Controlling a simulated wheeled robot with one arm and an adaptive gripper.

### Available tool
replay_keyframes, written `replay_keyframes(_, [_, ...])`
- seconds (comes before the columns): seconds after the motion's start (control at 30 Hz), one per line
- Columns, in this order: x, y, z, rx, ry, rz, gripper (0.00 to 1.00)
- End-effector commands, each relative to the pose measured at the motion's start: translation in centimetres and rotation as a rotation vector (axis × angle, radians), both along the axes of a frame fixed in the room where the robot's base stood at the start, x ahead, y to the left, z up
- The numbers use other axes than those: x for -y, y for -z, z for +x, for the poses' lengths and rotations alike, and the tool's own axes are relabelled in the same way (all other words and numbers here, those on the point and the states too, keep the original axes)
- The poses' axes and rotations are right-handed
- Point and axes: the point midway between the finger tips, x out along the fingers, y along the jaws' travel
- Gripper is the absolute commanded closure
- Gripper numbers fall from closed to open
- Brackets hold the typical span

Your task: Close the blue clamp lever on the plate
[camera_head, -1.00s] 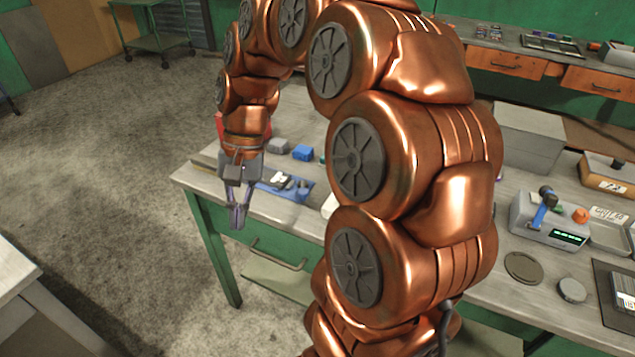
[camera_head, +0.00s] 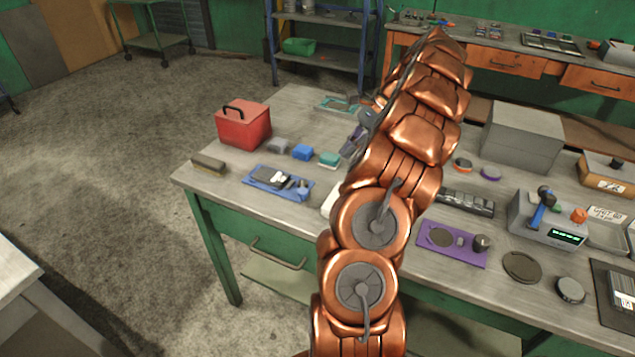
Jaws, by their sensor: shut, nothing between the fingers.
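A blue plate (camera_head: 262,183) lies near the front left of the workbench, with a dark and white fixture (camera_head: 272,178) on it. A small blue part (camera_head: 303,187) stands at its right end; its lever position is too small to tell. Another blue lever (camera_head: 543,205) rises tilted from a grey box with a green display on the right, so I cannot tell for certain which one is the clamp lever. My gripper (camera_head: 352,144) is to the right of and beyond the blue plate, apart from it, partly hidden by my arm. It is shut and empty.
A red toolbox (camera_head: 243,124), a brush (camera_head: 209,164), and grey, blue (camera_head: 302,152) and teal (camera_head: 330,159) blocks stand around the plate. A purple plate (camera_head: 470,256) and a large grey box (camera_head: 522,137) are right of my arm. The bench's back left is fairly clear.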

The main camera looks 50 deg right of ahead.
Motion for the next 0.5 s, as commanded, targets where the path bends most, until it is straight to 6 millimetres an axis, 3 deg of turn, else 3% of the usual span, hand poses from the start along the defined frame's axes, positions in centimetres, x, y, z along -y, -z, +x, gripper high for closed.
replay_keyframes(0.17, [1.6, 0.6, -1.0, -0.017, 0.056, 0.016, 1.0])
replay_keyframes(0.5, [1.7, 0.6, -1.1, -0.018, 0.059, 0.016, 1.0])
